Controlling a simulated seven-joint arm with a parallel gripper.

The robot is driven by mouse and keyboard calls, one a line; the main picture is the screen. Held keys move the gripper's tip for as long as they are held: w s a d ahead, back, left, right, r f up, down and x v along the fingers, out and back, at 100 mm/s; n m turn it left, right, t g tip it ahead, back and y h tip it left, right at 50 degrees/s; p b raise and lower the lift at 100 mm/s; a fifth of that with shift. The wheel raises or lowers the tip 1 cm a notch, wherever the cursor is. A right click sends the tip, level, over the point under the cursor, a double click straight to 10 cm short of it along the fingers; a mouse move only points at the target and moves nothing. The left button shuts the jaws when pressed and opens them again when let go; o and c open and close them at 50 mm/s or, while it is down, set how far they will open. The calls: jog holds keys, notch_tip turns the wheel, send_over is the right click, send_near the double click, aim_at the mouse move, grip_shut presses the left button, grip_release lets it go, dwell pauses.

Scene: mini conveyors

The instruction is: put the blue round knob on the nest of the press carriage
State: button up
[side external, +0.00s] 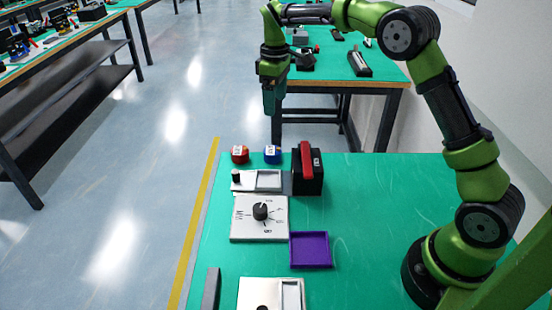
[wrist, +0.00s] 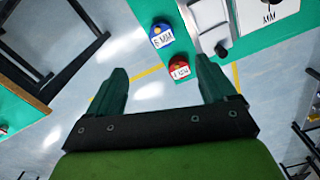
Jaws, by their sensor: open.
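The blue round knob (side external: 272,155) stands at the far edge of the green table, with a white label on top. In the wrist view the blue knob (wrist: 160,37) shows a label that seems to read "5 MM". A silver unit (side external: 257,181) with a black knob and a pale recess lies just nearer, beside a black block with a red handle (side external: 307,163). I cannot tell for sure which part is the press carriage's nest. My gripper (side external: 270,112) is open and empty, high above and beyond the knobs; its fingers (wrist: 160,70) are spread in the wrist view.
A red round knob (side external: 240,155) stands just left of the blue one. A dial plate (side external: 259,218), a purple tray (side external: 311,250) and another silver plate (side external: 260,292) lie nearer. Another table (side external: 385,73) stands behind.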

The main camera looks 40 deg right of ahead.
aim_at(274, 151)
notch_tip(274, 151, down, 16)
jog(key=shift+a+f, duration=0.15)
dwell(0.4)
jog(key=c, duration=1.2)
notch_tip(274, 151, up, 9)
jog(key=shift+w+a, duration=0.1)
jog(key=shift+c, duration=0.2)
jog(key=s+a+r, duration=0.3)
jog(key=s+a, duration=0.3)
jog(key=a, duration=0.2)
jog(key=f, duration=0.4)
jog(key=s+f, duration=0.1)
jog(key=f, duration=0.1)
jog(key=shift+w+f, duration=0.1)
jog(key=shift+f, duration=2.2)
